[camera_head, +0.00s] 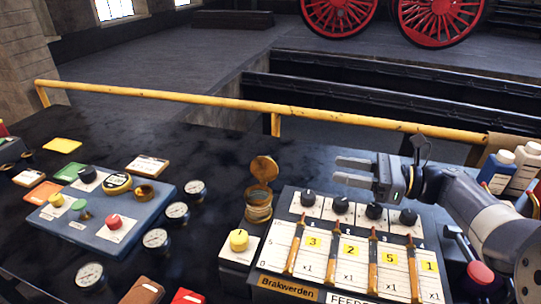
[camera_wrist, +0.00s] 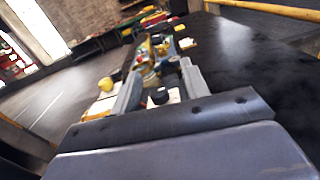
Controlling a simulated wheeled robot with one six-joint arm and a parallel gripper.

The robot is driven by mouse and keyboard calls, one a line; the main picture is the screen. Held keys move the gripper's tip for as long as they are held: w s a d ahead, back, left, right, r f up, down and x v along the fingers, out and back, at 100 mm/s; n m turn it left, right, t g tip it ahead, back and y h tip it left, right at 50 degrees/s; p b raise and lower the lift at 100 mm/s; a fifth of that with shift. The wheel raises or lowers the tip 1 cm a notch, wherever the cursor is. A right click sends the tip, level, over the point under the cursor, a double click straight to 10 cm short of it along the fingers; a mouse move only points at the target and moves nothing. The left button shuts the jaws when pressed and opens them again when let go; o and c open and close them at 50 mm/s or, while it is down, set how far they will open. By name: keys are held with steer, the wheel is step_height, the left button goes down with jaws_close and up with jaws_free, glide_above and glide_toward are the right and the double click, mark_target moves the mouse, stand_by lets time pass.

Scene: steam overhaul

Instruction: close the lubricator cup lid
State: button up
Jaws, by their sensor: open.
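The lubricator cup (camera_head: 258,207) is a small brass cup at the left of the feeder panel in the head view. Its round brass lid (camera_head: 264,169) stands raised at the cup's back, so the cup is open. My gripper (camera_head: 339,169) is to the right of the lid, at about its height in the picture, with a clear gap between them. Its two fingers are apart, point left and hold nothing. In the wrist view the fingers (camera_wrist: 161,70) reach forward over the bench, with brassy parts between them too small to tell apart.
The feeder panel (camera_head: 330,276) with black knobs and slanted levers lies below my gripper. A yellow knob (camera_head: 239,240) sits in front of the cup. A blue panel (camera_head: 70,222) and several gauges are at left. A yellow rail (camera_head: 200,99) runs behind. Bottles (camera_head: 497,171) stand at right.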

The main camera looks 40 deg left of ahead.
glide_toward(267, 159)
steer(key=shift+w+a+f+n, duration=0.3)
steer(key=shift+w+a+f, duration=0.25)
steer(key=shift+a, duration=0.05)
steer(key=x, duration=1)
steer(key=shift+a+p, duration=0.15)
steer(key=shift+p, duration=0.25)
steer(key=c, duration=0.8)
